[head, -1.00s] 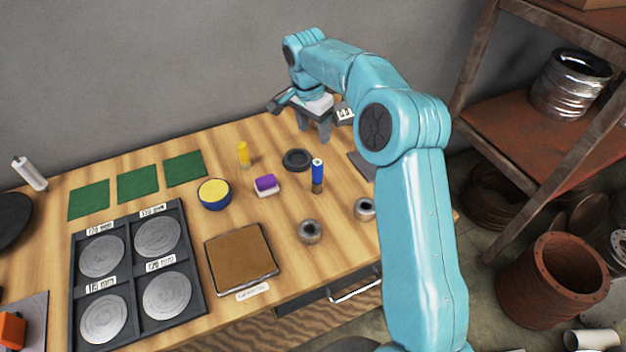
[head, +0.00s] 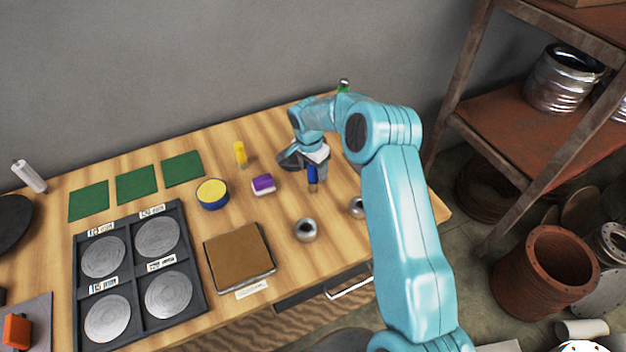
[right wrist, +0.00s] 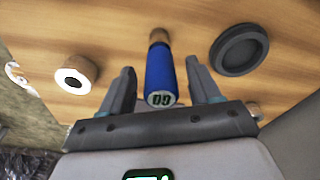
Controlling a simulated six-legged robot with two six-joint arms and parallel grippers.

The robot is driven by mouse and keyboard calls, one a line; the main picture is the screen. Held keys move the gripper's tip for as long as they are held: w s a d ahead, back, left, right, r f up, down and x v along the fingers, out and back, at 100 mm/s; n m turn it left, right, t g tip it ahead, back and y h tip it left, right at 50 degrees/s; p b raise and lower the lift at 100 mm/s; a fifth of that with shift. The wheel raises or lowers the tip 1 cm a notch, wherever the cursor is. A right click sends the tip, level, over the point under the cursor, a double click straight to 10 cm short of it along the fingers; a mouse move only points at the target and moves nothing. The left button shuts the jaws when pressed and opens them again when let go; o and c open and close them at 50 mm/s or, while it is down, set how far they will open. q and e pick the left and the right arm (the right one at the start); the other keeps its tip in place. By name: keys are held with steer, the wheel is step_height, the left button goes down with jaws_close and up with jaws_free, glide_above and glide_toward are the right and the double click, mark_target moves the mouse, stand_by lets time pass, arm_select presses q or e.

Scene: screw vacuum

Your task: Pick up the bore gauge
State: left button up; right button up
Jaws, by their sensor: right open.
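The bore gauge (head: 312,174) stands upright on the wooden table, with a blue handle and a brownish lower end. In the right wrist view the blue handle (right wrist: 160,75) shows a pale marked cap facing the camera. My right gripper (head: 308,163) is open at the gauge and partly covers it in the head view. In the right wrist view the fingers of my right gripper (right wrist: 163,82) lie on either side of the handle, with visible gaps. My left gripper is not in view.
A black ring dish (right wrist: 240,50) and a metal ring (right wrist: 75,76) lie near the gauge. Another ring (head: 305,230) sits in front. A purple block (head: 263,184), yellow-topped bowl (head: 212,194) and yellow bottle (head: 240,153) stand to the left. A rusty shelf (head: 530,125) stands right.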

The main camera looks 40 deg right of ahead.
steer(key=shift+w+d+f, duration=0.1)
steer(key=shift+d+f, duration=0.05)
jaws_close()
steer(key=shift+r, duration=0.2)
step_height(320, 180, up, 10)
steer(key=shift+r+b, duration=0.25)
steer(key=shift+b, duration=0.8)
step_height(320, 180, up, 9)
steer(key=shift+r, duration=0.15)
